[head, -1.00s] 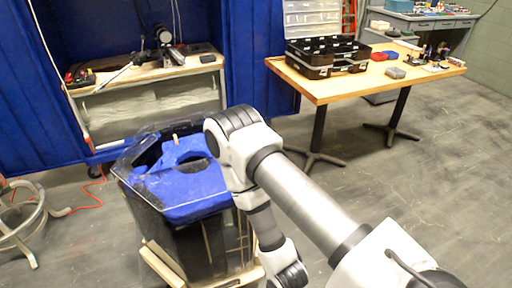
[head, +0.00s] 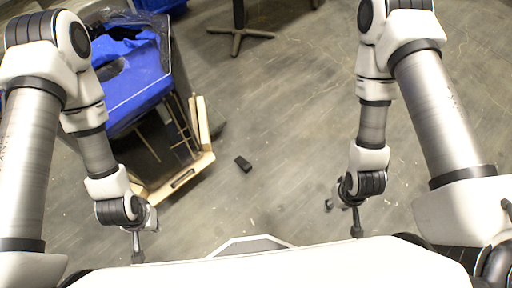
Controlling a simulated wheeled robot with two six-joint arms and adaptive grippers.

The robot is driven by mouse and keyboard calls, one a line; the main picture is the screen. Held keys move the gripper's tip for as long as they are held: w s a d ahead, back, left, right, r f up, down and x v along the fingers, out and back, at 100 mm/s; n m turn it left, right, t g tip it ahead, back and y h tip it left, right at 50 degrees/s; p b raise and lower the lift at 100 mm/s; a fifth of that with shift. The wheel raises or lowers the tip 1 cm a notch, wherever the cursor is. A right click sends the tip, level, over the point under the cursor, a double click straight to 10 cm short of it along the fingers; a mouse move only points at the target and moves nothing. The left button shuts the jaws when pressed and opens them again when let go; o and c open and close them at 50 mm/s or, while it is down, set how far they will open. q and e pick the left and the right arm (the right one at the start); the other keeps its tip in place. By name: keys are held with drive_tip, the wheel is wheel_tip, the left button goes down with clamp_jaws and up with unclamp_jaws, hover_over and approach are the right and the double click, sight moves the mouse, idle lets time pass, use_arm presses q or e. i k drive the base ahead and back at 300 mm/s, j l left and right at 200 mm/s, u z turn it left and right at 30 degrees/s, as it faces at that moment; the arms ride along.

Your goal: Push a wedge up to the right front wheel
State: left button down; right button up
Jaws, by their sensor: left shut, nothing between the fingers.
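A small black block, which looks like the wedge (head: 243,163), lies on the floor right of the cart. The cart is a wooden frame (head: 178,183) under a dark tank with a blue top (head: 135,85). A small dark shape (head: 217,130) shows at the frame's right side; I cannot tell if it is a wheel. My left gripper (head: 138,252) points down at the lower left, shut and empty, apart from the wedge and in front of the frame. My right gripper (head: 356,228) hangs over clear floor, right of the wedge; its fingers are too small to read.
Grey floor (head: 290,110) is free between the cart and my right arm. A dark table foot (head: 240,32) stands at the top. My white base fills the bottom edge.

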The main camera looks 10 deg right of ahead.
sight(245, 165)
drive_tip(key=i+l+u, duration=0.15)
drive_tip(key=l+u, duration=0.2)
drive_tip(key=i+l+u, duration=0.15)
drive_tip(key=l+u, duration=0.6)
drive_tip(key=i+l, duration=0.05)
